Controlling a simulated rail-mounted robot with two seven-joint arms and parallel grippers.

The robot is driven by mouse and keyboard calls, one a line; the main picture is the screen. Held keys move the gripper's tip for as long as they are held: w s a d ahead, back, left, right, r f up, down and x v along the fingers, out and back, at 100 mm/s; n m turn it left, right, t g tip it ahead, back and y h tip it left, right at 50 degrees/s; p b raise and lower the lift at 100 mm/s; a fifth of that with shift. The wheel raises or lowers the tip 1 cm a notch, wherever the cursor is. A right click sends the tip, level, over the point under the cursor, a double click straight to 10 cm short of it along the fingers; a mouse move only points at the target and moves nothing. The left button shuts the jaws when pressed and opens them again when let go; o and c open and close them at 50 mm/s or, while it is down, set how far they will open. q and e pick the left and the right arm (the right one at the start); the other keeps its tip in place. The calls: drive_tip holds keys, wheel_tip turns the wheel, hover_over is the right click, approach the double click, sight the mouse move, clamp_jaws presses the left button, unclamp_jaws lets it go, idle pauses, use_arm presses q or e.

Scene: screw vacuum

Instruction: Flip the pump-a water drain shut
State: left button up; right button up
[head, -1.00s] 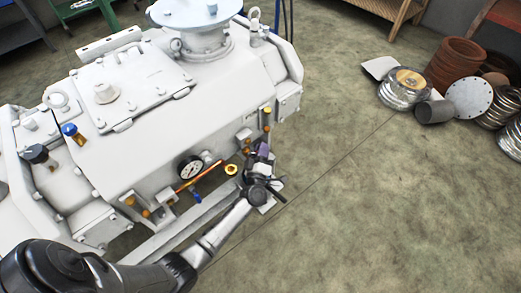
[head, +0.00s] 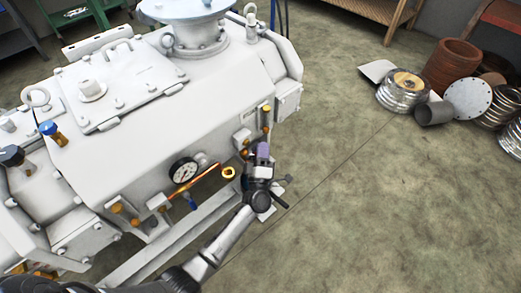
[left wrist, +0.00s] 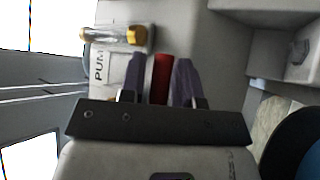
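The white pump (head: 150,120) fills the left of the head view. My left gripper (head: 263,152), with purple fingers, is at the pump's lower right front corner. In the left wrist view the left gripper's two fingers (left wrist: 159,62) stand apart, with a narrow red handle (left wrist: 162,78) between them. In the head view the gripper hides the red handle. My right gripper is not in view.
A sight glass with a brass end (left wrist: 115,35) is near the fingers. A pressure gauge (head: 184,170), a copper pipe (head: 190,187) and a small blue handle (head: 193,205) are left of the gripper. Metal coils and pipes (head: 450,95) lie far right. The floor between is clear.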

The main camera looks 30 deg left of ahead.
use_arm(q)
drive_tip(key=shift+o, duration=1)
drive_tip(key=shift+s+d+p, duration=0.15)
drive_tip(key=shift+s+p, duration=0.2)
drive_tip(key=shift+p, duration=0.15)
drive_tip(key=s+d+p, duration=0.4)
drive_tip(key=s+d, duration=0.2)
drive_tip(key=s, duration=0.4)
drive_tip(key=shift+s+f, duration=0.25)
drive_tip(key=shift+s, duration=0.1)
